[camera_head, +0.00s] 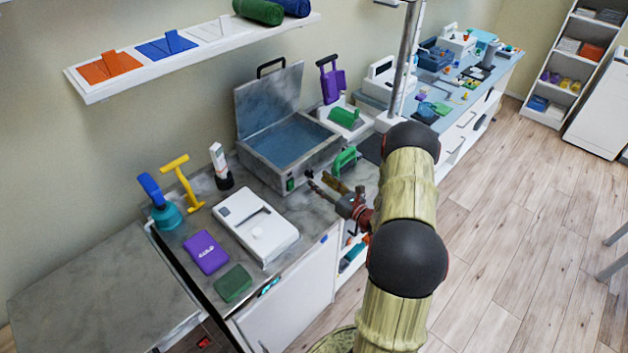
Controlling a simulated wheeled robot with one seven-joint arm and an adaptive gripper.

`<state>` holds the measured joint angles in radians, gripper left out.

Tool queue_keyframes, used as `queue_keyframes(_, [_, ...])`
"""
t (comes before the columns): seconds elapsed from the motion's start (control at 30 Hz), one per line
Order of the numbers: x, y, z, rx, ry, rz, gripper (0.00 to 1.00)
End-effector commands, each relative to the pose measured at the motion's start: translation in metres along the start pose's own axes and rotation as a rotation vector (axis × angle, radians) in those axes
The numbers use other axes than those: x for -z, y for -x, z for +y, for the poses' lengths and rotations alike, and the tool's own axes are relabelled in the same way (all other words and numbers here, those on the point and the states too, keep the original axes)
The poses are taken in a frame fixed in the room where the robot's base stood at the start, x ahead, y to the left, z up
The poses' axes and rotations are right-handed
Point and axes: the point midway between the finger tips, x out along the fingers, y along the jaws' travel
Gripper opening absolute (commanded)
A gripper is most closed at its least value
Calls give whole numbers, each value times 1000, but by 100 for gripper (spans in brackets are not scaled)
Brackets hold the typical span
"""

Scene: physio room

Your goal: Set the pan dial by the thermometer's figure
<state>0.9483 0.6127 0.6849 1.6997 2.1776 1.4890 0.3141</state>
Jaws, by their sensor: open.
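The pan (252,152) is a grey metal box with its lid raised and bluish water inside, on the grey counter at the wall. On its front face are a green switch (290,184) and a small black knob (310,173), likely the dial; its setting is too small to read. A white upright device with a dark base (219,162) stands left of the pan; it may be the thermometer, but no figure is readable. My gripper (321,183) is open and appears empty, in front of the pan's front face and close to the knob. I cannot tell whether it touches anything.
A white flat device (256,225), a purple case (206,252) and a green pad (233,284) lie on the counter. A teal bottle (166,214) and a yellow tool (182,180) stand at left. A green-handled thing (345,160) is right of the pan. A shelf (200,50) hangs above.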

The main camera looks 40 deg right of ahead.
Motion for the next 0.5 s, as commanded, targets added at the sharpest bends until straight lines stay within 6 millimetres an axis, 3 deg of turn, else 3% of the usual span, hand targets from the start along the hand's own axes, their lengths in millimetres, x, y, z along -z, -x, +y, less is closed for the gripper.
queue_keyframes(0.2, [1, -27, 1, -1, 0, 1, 42])
queue_keyframes(0.5, [0, -34, 0, -1, 0, 1, 42])
